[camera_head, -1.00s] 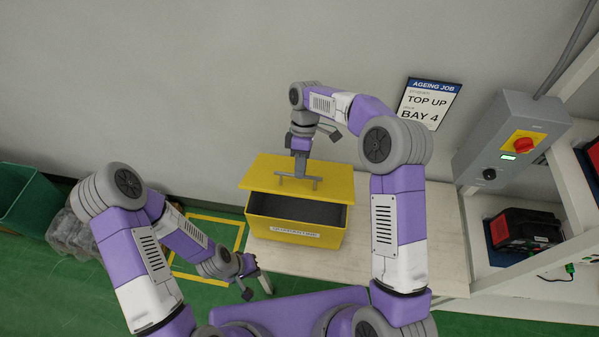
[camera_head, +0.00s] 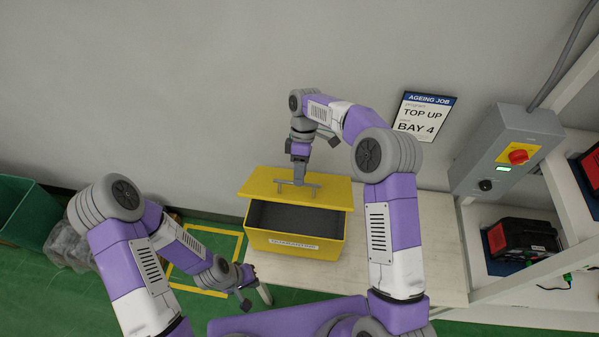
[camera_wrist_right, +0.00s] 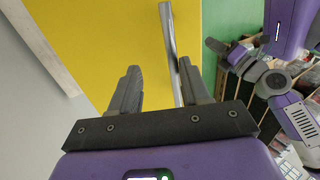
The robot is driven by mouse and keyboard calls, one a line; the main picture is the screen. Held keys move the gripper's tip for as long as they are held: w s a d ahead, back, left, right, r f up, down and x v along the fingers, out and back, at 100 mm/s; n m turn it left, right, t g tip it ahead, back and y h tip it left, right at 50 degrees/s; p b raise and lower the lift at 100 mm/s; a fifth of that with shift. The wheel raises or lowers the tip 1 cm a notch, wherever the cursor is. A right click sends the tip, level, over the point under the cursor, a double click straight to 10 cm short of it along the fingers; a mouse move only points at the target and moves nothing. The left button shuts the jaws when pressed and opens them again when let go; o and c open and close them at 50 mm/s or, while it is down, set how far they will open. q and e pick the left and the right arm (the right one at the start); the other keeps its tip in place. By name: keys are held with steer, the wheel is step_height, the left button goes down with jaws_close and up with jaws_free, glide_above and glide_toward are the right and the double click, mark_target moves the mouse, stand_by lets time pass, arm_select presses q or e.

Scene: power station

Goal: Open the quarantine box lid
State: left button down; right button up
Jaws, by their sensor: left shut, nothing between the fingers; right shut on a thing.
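The yellow quarantine box (camera_head: 292,244) stands on the pale bench top, with a white label on its front. Its yellow lid (camera_head: 258,187) is set back toward the wall, leaving the front part of the dark interior open to view. My right gripper (camera_head: 300,179) is shut on the grey lid handle (camera_head: 312,190). In the right wrist view, the handle bar (camera_wrist_right: 172,50) runs between the fingers of that gripper (camera_wrist_right: 160,70), over the yellow lid (camera_wrist_right: 95,40). My left gripper (camera_head: 256,292) is shut and empty, low and to the left of the bench.
The bench (camera_head: 430,240) is clear right of the box. A grey control box (camera_head: 510,150) with a red knob and a shelf holding a black and red device (camera_head: 522,238) stand at the right. A green bin (camera_head: 25,215) is at the far left. A wall sign (camera_head: 424,115) hangs behind.

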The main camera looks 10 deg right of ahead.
steer(key=shift+s+r, duration=0.1)
stand_by(0.6)
steer(key=shift+r, duration=0.1)
steer(key=a+v, duration=0.1)
steer(key=v, duration=0.6)
steer(key=shift+d+r, duration=0.2)
steer(key=shift+d, duration=0.3)
steer(key=shift+f, duration=0.1)
